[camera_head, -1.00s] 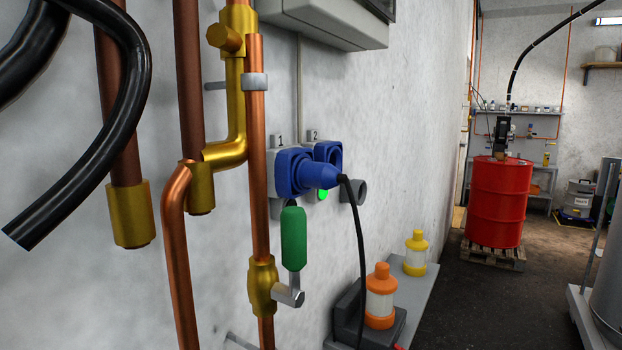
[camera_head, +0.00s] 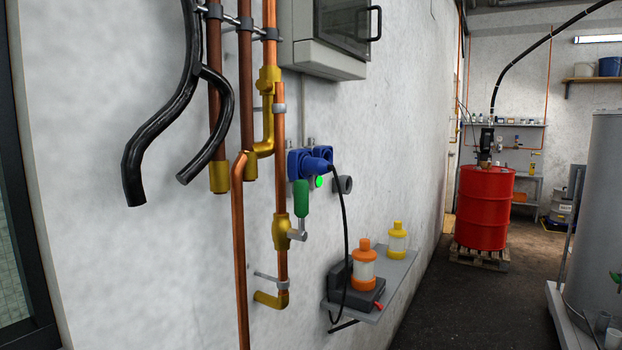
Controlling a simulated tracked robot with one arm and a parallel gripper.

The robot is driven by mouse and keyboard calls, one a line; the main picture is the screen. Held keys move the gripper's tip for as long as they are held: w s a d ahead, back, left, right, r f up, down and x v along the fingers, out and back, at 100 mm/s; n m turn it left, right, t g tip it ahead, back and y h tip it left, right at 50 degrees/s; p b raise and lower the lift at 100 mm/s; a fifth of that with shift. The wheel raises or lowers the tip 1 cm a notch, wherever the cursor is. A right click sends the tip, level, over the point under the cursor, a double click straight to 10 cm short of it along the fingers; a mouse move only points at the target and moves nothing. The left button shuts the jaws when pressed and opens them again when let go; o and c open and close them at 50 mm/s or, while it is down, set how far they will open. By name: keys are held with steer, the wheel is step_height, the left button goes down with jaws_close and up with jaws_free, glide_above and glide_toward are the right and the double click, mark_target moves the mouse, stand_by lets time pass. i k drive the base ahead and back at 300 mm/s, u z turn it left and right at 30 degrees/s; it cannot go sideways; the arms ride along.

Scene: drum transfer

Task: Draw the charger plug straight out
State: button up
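A green light (camera_head: 319,182) shows below the sockets. My gripper is not in view, so its state does not show.
Copper pipes (camera_head: 238,235) and a valve with a green handle (camera_head: 301,198) stand left of the plug. A grey cabinet (camera_head: 334,38) hangs above. Orange (camera_head: 365,265) and yellow (camera_head: 397,240) bottles stand on the shelf. A red drum (camera_head: 483,207) is further back; dark floor lies between.

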mark_target(309, 165)
steer(key=k, duration=0.5)
steer(key=z, duration=0.35)
steer(key=i, duration=1.8)
steer(key=u, duration=0.55)
